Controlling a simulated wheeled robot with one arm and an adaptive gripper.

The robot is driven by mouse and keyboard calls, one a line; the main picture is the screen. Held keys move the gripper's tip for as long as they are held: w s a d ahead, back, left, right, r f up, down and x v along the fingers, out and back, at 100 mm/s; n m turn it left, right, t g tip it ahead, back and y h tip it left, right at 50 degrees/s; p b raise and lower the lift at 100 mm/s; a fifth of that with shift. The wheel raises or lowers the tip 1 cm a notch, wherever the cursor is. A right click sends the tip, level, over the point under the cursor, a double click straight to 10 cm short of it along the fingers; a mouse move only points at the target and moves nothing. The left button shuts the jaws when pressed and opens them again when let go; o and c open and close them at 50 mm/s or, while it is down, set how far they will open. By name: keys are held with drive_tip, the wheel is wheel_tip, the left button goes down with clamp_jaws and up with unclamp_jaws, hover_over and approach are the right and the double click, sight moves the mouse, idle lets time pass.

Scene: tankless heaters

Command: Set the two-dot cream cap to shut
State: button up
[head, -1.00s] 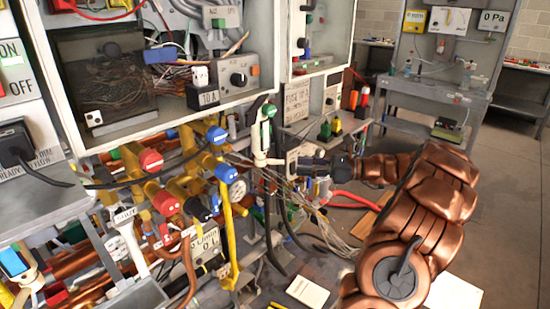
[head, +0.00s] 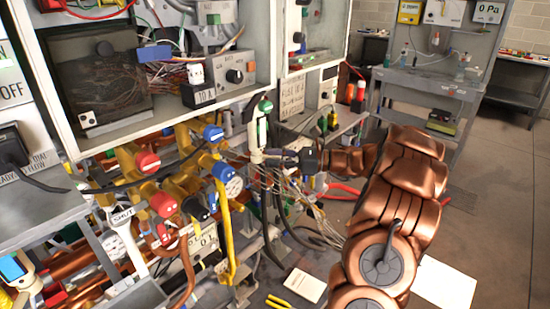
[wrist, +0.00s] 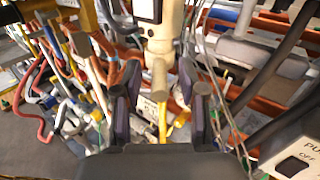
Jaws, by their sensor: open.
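A cream upright fitting (head: 258,138) with a green top stands left of my gripper in the head view. In the wrist view the cream fitting (wrist: 161,42) comes down from the top centre, with a short round stub at its lower end. I cannot make out two dots on it. My gripper (head: 280,156) is beside the fitting. In the wrist view my gripper (wrist: 160,96) is open, its dark fingers either side of the stub, with no clear contact. A cream-white fitting with a SHUT label (head: 123,217) stands at the lower left.
Yellow pipes with red caps (head: 148,161) and blue caps (head: 224,171) crowd the left. Loose wires and cables hang around my gripper. An open grey cabinet (head: 160,124) overhangs the pipes. Open floor (head: 480,220) lies to the right.

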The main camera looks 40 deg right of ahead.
drive_tip(key=shift+c, duration=0.2)
clamp_jaws()
idle(0.4)
